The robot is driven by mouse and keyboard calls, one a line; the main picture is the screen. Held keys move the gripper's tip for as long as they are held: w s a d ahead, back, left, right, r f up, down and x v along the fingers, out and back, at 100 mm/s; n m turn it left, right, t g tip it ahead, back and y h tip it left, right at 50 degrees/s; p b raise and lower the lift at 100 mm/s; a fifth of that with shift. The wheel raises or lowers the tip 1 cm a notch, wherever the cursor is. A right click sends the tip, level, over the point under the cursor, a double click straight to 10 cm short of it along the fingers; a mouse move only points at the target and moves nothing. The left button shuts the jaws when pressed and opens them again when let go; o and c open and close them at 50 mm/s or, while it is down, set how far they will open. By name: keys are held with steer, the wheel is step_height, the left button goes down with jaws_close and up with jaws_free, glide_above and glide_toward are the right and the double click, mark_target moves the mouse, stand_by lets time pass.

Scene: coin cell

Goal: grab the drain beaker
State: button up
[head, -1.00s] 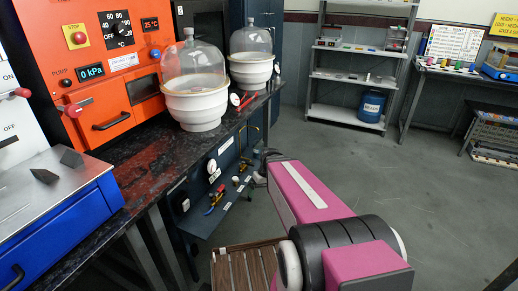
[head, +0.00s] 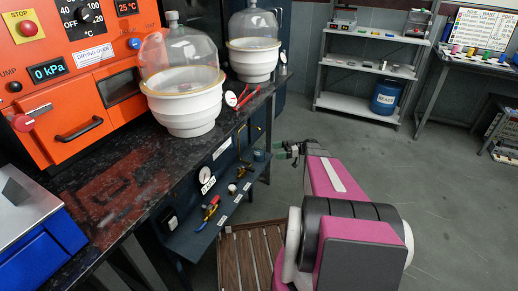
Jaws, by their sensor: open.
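A small bluish cup-like thing (head: 261,155), which may be the drain beaker, stands on the low shelf under the bench, below a bent brass pipe (head: 257,133). It is too small to make out clearly. My gripper (head: 284,151) is at the far end of my pink arm, just right of this thing and apart from it. Its jaws are open, and I see nothing between them.
Valves and a gauge (head: 207,180) line the low shelf. A wooden slatted platform (head: 245,260) lies below. Open floor is to the right.

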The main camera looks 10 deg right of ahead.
mark_target(260, 152)
steer(key=shift+n+y, duration=0.3)
steer(key=shift+n, duration=0.1)
steer(key=a, duration=0.1)
steer(key=w+a, duration=0.1)
steer(key=a, duration=0.2)
steer(key=shift+w+a, duration=0.25)
steer(key=shift+a, duration=0.1)
steer(key=shift+s+a, duration=0.2)
steer(key=shift+a, duration=2.35)
steer(key=c, duration=1.1)
